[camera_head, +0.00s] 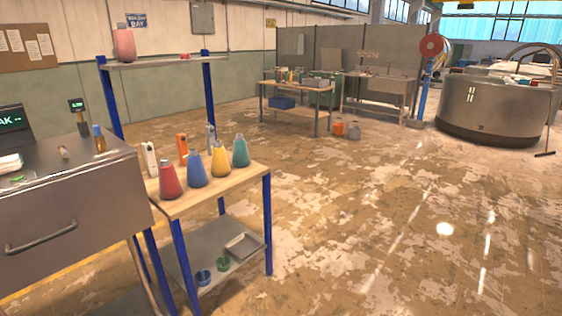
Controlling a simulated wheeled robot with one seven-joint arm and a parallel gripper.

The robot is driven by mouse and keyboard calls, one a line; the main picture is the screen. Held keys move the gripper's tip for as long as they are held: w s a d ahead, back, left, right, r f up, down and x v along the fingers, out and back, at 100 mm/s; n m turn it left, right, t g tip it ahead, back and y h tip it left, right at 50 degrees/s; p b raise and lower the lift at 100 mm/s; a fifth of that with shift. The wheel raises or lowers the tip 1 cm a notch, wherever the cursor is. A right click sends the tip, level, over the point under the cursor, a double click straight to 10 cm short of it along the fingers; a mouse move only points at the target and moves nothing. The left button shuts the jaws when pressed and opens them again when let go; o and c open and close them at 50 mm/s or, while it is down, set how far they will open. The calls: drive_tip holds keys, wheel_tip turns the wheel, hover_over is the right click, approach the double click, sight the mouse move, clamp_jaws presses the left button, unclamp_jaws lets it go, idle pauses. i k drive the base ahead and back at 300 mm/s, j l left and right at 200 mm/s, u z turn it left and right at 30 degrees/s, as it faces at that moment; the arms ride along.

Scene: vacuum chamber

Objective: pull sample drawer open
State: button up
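A grey metal cabinet front, which looks like the drawer (85,212), stands at the left edge in the head view. It has a dark horizontal bar handle (41,238) low on its front. The front looks shut, flush with the body above it. A display reading "AK" and small items sit on the cabinet's top. My gripper is not in view, so its state and its distance from the handle do not show.
A wooden-topped bench (205,187) with blue posts stands right of the cabinet and holds several coloured flasks. A second bench (295,88) stands further back. A large round metal chamber (495,108) is at the far right. The floor (370,230) between is clear.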

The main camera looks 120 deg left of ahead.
sight(47, 227)
drive_tip(key=u, duration=4.15)
